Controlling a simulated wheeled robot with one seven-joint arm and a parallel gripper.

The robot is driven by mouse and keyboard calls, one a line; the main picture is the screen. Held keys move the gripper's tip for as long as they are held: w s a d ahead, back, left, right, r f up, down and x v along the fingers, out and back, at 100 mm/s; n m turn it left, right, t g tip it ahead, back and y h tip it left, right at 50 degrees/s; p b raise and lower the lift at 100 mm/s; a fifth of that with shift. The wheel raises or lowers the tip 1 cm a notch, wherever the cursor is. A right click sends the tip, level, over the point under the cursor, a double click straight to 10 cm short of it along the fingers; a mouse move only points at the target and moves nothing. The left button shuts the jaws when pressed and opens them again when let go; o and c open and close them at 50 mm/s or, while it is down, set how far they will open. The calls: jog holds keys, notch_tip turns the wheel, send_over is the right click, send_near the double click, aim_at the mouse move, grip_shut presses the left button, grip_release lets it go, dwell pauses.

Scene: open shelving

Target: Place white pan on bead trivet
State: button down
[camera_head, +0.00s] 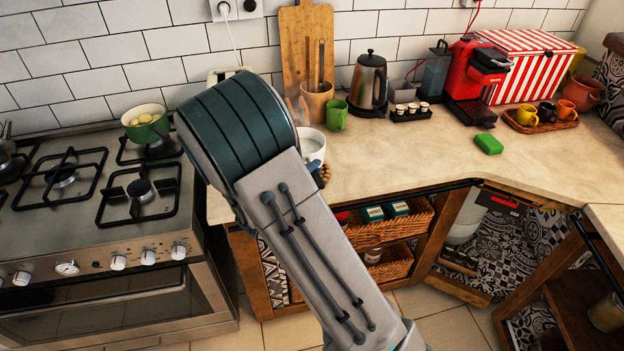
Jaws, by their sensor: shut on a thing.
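The white pan (312,142) is on the counter side of my arm, left of the middle of the view, with its left part hidden behind the arm. The bead trivet (325,172), brown and beaded, shows only as a small strip just below the pan at the counter's front. Whether the pan touches the trivet cannot be told. My gripper (314,165) shows only as a small grey-blue part at the pan's near side; it is shut on the pan. Its fingers are mostly hidden by my arm.
A green mug (336,115), a utensil pot (317,101) and a kettle (368,83) stand close behind the pan. The stove (95,215), with a green pot (147,126), is left. The counter (420,150) is clear to the right, up to a green sponge (489,144).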

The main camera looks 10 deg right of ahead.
jog(key=shift+f, duration=1.75)
jog(key=c, duration=1.4)
grip_release()
jog(key=shift+c, duration=0.2)
